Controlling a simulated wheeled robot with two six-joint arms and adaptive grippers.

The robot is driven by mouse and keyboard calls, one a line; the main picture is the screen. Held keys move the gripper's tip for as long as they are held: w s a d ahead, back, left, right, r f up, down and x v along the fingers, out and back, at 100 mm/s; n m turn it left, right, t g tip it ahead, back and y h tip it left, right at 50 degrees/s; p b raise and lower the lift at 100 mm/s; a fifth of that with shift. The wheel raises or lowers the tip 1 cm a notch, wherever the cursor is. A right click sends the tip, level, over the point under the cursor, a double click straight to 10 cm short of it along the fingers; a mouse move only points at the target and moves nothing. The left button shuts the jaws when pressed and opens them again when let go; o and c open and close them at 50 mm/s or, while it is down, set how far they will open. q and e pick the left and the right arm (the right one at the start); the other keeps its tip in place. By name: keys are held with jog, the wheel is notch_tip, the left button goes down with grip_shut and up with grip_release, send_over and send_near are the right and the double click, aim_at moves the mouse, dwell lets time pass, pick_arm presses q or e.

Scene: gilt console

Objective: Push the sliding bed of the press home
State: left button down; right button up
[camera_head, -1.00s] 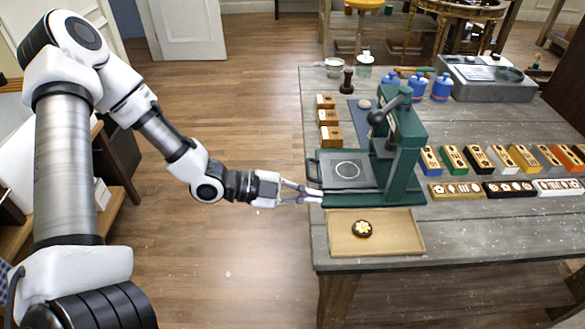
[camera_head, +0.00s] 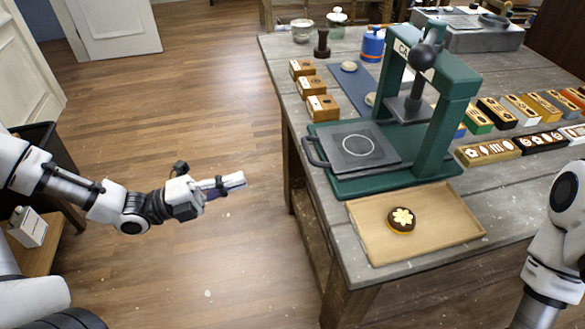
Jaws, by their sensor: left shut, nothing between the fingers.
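The green press (camera_head: 436,120) stands near the left edge of the table. Its dark sliding bed (camera_head: 352,147), marked with a pale circle, sticks out to the left of the press frame, with its handle (camera_head: 312,150) at the table's left edge. The press head hangs above the right side of the base. My left gripper (camera_head: 238,180) is shut and empty. It is in the air over the floor, left of the bed handle and apart from it. My right arm shows at the right edge, but its gripper is out of view.
A wooden tray (camera_head: 368,228) with a brown flower-topped disc (camera_head: 401,220) lies in front of the press. Wooden blocks (camera_head: 322,108) stand behind it at the left. Rows of stamp blocks (camera_head: 488,152) lie to the right.

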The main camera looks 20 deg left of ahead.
pick_arm(q)
jog(key=b+x, duration=0.2)
jog(key=x, duration=1)
jog(key=shift+w, duration=0.25)
jog(key=shift+d, duration=0.15)
